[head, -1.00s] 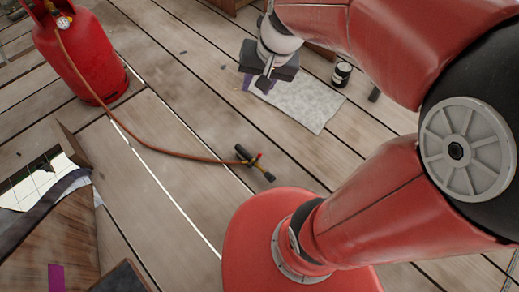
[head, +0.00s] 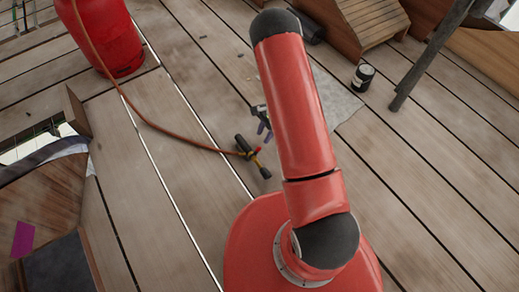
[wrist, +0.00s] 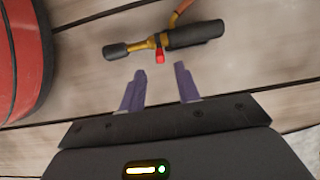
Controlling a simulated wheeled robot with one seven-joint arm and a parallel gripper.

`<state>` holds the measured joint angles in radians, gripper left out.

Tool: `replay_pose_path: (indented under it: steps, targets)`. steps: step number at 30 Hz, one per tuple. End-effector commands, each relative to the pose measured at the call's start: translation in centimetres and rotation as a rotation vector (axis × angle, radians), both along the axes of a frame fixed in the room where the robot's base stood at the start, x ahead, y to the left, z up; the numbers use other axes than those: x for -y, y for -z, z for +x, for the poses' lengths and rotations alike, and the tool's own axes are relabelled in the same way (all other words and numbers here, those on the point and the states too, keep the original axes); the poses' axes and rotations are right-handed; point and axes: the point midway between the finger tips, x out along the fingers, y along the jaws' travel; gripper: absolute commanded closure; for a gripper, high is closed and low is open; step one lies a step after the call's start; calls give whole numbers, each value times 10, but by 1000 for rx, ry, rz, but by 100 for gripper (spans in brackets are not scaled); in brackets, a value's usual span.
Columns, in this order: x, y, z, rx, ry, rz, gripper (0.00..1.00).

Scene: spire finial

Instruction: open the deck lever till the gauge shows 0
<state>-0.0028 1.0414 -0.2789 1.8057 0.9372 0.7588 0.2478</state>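The brass valve piece (head: 252,155) with black ends lies on the deck at the end of an orange hose. In the wrist view the brass piece (wrist: 150,42) lies across the top, with its small red lever (wrist: 159,55) pointing toward my gripper. My gripper (wrist: 160,85) has its two purple fingers apart with nothing between them, just short of the red lever. In the head view my gripper (head: 262,118) is partly hidden behind my arm, close to the valve piece. The red gas cylinder (head: 100,40) stands at the upper left; its top and gauge are out of view.
The orange hose (head: 170,133) runs along the planks to the cylinder. A black can (head: 363,77) stands on a grey sheet (head: 345,102) at the right. Wooden steps (head: 370,22) and a dark post (head: 430,55) are beyond. A wooden box (head: 45,200) is at the lower left.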

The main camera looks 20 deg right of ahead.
Motion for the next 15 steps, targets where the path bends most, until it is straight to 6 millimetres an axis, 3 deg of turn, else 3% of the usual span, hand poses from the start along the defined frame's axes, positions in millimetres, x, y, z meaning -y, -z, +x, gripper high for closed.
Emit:
replay_pose_path:
  steps: [15]
  targets:
    - [-23,67,-9,-8,5,0,67]
